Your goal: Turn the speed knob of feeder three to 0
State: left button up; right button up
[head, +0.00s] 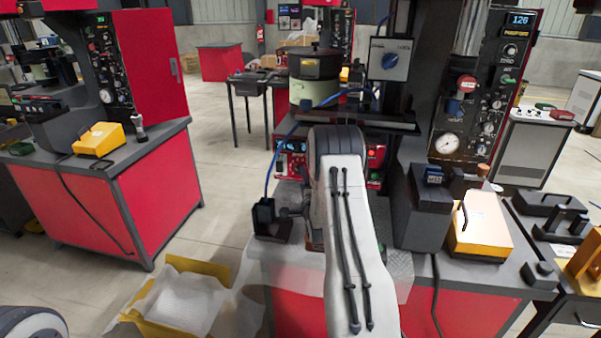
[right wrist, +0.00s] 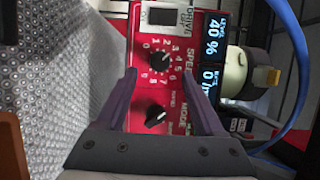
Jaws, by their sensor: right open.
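The black speed knob (right wrist: 159,63) sits on a red control panel (right wrist: 146,92) in the right wrist view, inside a ring of numbers. Its pointer appears to face about 4, and the display (right wrist: 211,42) beside it reads 40 %. My right gripper (right wrist: 160,72) is open, one finger on each side of the knob; contact is not visible. A second black knob, marked mode (right wrist: 155,119), is nearer the palm. In the head view my right arm hides this gripper and most of the red panel (head: 291,160). No feeder number is readable. My left gripper is out of view.
A bowl feeder (head: 315,88) stands behind the red panel. A grey box with a blue knob (head: 390,59) is right of it. A blue cable (head: 281,150) runs left of my arm. A yellow-topped box (head: 481,228) stands right on the bench.

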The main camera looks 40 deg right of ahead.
aim_at(299, 172)
jog(key=shift+p+x, duration=0.35)
jog(key=shift+x, duration=2)
grip_shut()
